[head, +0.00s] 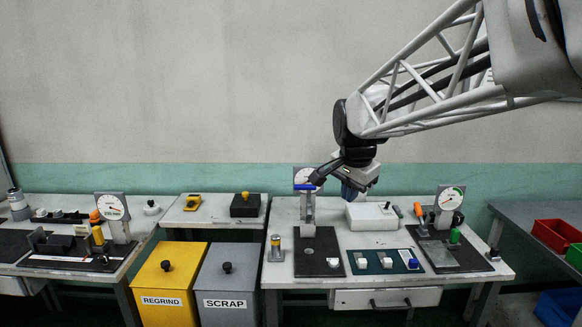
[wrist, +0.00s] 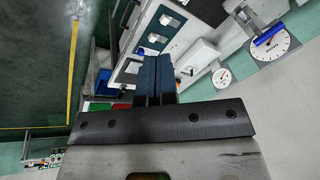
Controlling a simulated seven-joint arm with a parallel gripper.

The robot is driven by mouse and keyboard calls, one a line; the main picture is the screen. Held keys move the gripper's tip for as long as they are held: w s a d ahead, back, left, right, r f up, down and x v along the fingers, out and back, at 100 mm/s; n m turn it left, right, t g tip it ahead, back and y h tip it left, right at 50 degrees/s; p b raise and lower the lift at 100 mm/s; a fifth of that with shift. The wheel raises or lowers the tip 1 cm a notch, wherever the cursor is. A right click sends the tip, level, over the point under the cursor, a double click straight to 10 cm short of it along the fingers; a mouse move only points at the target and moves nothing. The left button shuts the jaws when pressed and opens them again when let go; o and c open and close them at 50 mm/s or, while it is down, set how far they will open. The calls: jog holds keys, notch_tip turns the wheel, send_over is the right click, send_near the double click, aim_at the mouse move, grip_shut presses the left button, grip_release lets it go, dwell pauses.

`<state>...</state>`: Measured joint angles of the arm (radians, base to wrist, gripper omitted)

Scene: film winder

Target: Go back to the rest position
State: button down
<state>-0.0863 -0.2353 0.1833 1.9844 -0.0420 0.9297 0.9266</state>
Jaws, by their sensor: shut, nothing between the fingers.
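My gripper (head: 350,190) hangs in the air at the end of my arm, above the back of the middle workbench (head: 277,300). In the head view it is just right of the blue-handled stand (head: 306,205) and above the white box (head: 371,216). It does not appear to touch either one. In the wrist view the two dark blue fingers (wrist: 154,80) lie side by side, shut, with nothing held between them.
Dial gauges (head: 449,198) stand on the middle bench and the left bench (head: 143,228). Yellow REGRIND (head: 168,280) and grey SCRAP (head: 226,278) bins stand between the benches. The space above the left bench is clear.

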jog(key=s+d+f+n, duration=0.1)
jog(key=s+f+n, duration=0.2)
jog(key=s, duration=0.7)
jog(key=s+d+f+n, duration=0.2)
jog(key=s+f+n, duration=0.1)
jog(key=s, duration=0.7)
jog(key=s+d+f+n, duration=0.2)
jog(key=s+f+n, duration=0.1)
jog(key=s, duration=0.7)
jog(key=shift+s+f+g, duration=0.3)
jog(key=shift+f, duration=0.6)
jog(key=c, duration=0.8)
grip_release()
jog(key=shift+o, duration=0.2)
jog(key=shift+w, duration=0.1)
